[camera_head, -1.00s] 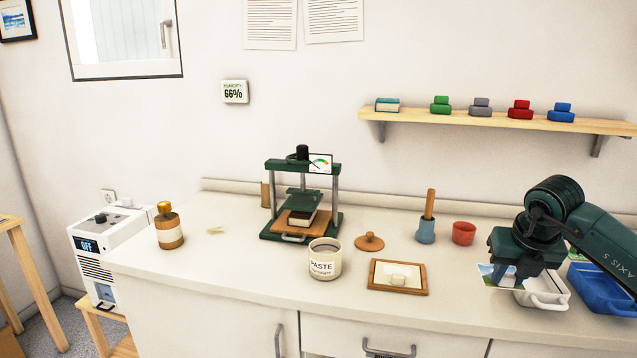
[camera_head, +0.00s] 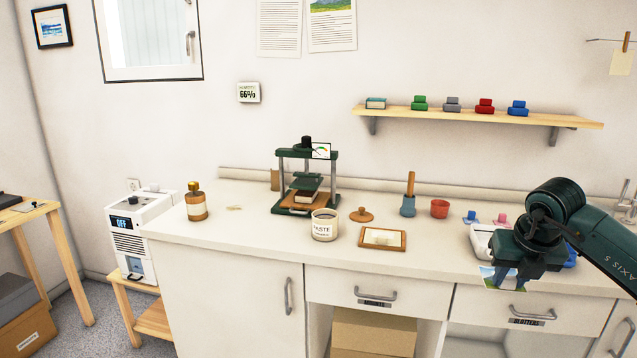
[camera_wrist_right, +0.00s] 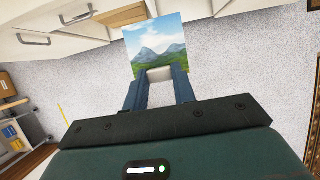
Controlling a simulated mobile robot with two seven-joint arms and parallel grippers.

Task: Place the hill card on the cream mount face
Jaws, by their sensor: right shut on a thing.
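The hill card (camera_head: 491,272) shows blue-green hills under a pale sky. My right gripper (camera_head: 511,283) is shut on it at its lower edge and holds it in front of the counter's right part. In the right wrist view the card (camera_wrist_right: 158,42) stands out beyond my fingertips (camera_wrist_right: 160,76), with a whitish piece between them. The cream mount face (camera_head: 370,240) lies flat on the counter in a wooden frame (camera_head: 381,248), left of my gripper and apart from it. A small pale block (camera_head: 384,238) sits on it. My left gripper is not in view.
A paste jar (camera_head: 324,226) stands left of the frame, with a green press (camera_head: 305,182) behind it. A wooden lid (camera_head: 361,215), a blue mortar (camera_head: 408,207) and a red cup (camera_head: 439,208) stand behind. A white tray (camera_head: 481,240) is beside my right gripper.

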